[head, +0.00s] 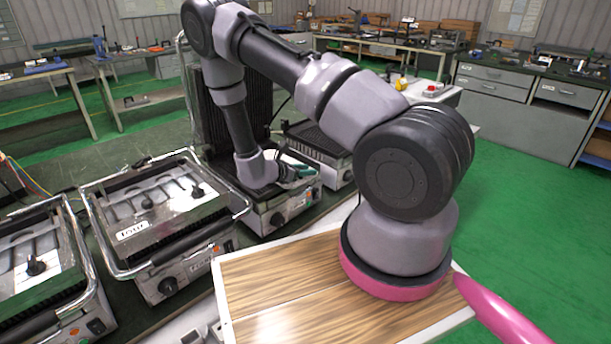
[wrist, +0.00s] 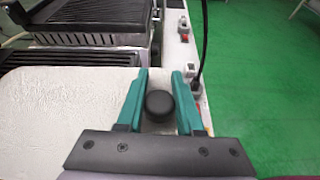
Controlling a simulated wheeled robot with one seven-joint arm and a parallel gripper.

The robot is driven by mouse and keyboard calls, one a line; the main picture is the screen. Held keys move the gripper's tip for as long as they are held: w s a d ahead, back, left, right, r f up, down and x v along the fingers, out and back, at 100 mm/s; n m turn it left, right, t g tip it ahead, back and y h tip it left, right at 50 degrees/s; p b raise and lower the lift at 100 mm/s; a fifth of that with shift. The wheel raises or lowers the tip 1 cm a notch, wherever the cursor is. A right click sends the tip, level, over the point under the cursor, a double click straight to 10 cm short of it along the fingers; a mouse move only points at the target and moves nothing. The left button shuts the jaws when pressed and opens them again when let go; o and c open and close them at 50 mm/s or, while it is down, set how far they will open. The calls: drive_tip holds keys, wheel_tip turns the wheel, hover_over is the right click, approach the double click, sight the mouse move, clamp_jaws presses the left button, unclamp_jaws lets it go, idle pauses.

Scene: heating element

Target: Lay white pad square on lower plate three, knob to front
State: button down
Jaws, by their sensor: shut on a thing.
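The white pad (wrist: 60,115) fills the lower left of the wrist view, flat and pale. Its round black knob (wrist: 160,103) is near the pad's right side, toward the machines' front switches. My gripper (wrist: 160,92) is shut on the knob, one teal finger on each side. In the head view my gripper (head: 298,172) is over the front of grill three (head: 285,208), whose ribbed lid (head: 205,112) stands raised. The arm and gripper hide most of lower plate three and the pad there. I cannot tell whether the pad touches the plate.
A neighbouring grill (head: 318,140) stands beyond, its ribbed plate (wrist: 95,20) ahead in the wrist view. Closed grill four (head: 150,215) stands to the left, another grill (head: 38,265) farther left. A wooden-topped surface (head: 285,285) is in front. Green floor is clear at right.

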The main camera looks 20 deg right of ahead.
wheel_tip(320, 180, down, 2)
drive_tip(key=shift+f, duration=0.1)
drive_tip(key=c, duration=0.6)
unclamp_jaws()
drive_tip(key=shift+o, duration=0.2)
drive_tip(key=shift+a, duration=0.1)
drive_tip(key=v, duration=1.2)
